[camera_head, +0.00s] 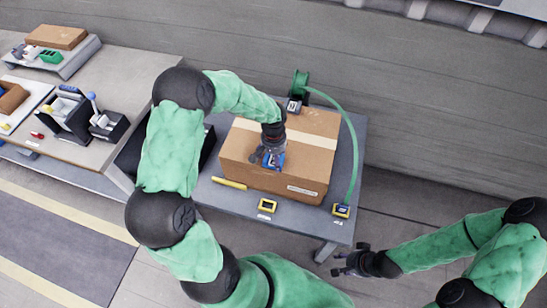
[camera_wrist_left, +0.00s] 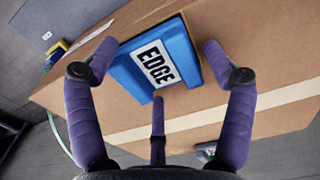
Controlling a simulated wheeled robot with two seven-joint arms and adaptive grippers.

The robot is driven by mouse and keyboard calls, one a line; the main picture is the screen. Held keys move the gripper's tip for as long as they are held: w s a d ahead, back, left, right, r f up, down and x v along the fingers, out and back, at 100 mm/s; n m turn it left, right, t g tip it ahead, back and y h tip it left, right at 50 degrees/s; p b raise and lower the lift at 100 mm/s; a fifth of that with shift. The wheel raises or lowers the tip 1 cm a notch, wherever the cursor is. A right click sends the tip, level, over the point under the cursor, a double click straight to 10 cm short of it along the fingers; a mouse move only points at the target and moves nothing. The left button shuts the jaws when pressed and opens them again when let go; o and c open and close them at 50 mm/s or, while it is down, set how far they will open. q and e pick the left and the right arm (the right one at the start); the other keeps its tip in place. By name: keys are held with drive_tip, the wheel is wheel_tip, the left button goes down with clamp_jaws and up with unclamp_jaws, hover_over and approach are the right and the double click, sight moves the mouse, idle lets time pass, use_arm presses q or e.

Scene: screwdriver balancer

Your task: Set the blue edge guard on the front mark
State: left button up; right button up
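The blue edge guard (camera_head: 277,163), a block with a white EDGE label, is at the top of the cardboard box near its front edge. In the left wrist view the guard (camera_wrist_left: 154,62) lies against the cardboard between my spread fingers. My left gripper (camera_head: 268,157) is right over it and partly hides it. In the wrist view the left gripper (camera_wrist_left: 160,50) looks open, with a gap between the right fingertip and the guard; the left fingertip overlaps its edge. My right gripper (camera_head: 345,262) is apart from the table, low on the right, with fingers spread. I cannot make out the front mark.
The cardboard box (camera_head: 238,147) stands on a grey table (camera_head: 355,135). A bench with tools is at left.

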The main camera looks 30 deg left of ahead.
idle(0.4)
use_arm(q)
wheel_tip(320, 180, up, 12)
idle(0.5)
